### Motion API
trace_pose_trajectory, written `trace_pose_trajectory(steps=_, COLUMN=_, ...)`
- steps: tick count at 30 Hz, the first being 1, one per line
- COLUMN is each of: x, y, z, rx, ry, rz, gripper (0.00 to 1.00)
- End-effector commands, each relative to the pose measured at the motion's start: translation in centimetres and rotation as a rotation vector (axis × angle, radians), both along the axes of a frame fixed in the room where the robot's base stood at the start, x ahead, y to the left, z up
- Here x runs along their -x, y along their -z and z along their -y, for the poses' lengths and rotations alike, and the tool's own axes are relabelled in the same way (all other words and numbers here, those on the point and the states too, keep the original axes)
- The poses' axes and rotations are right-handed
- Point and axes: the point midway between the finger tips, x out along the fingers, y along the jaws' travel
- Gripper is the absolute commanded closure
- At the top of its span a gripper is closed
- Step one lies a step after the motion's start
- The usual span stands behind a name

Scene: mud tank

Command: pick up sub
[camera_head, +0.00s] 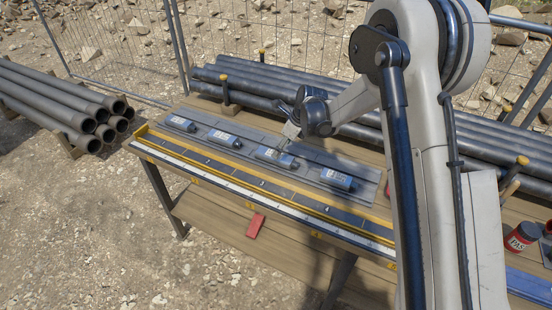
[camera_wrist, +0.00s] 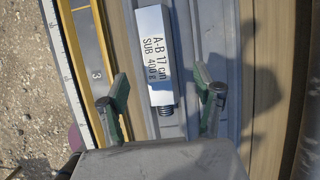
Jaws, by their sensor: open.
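A sub (camera_wrist: 156,60) lies in a grey tray channel in the wrist view. It is a white-grey block with a threaded dark end, and its label reads "A-B 17 cm SUB" with a weight of about 400 g. My gripper (camera_wrist: 161,88) is open, its two green fingers on either side of the sub's near end, with a gap at each side. In the head view my gripper (camera_head: 285,143) is over the third sub from the left (camera_head: 273,157) on the bench tray (camera_head: 305,165). Its fingertips are too small there to judge contact.
Other subs lie in the tray: two to the left (camera_head: 180,123) (camera_head: 223,139) and one to the right (camera_head: 338,179). A yellow-edged ruler strip (camera_head: 250,187) runs along the bench front. Dark pipes (camera_head: 250,90) lie behind. A red can (camera_head: 522,237) stands at right.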

Motion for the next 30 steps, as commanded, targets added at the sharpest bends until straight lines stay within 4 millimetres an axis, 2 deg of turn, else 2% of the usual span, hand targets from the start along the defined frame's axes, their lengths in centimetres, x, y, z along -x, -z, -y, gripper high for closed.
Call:
trace_pose_trajectory(steps=13, x=-0.5, y=4.2, z=-1.8, rx=0.000, ry=-0.001, rz=0.000, gripper=0.35)
trace_pose_trajectory(steps=23, x=-0.6, y=4.8, z=-2.0, rx=0.000, ry=0.000, rz=0.000, gripper=0.35)
trace_pose_trajectory(steps=30, x=-0.6, y=4.8, z=-2.0, rx=0.000, ry=0.000, rz=0.000, gripper=0.65)
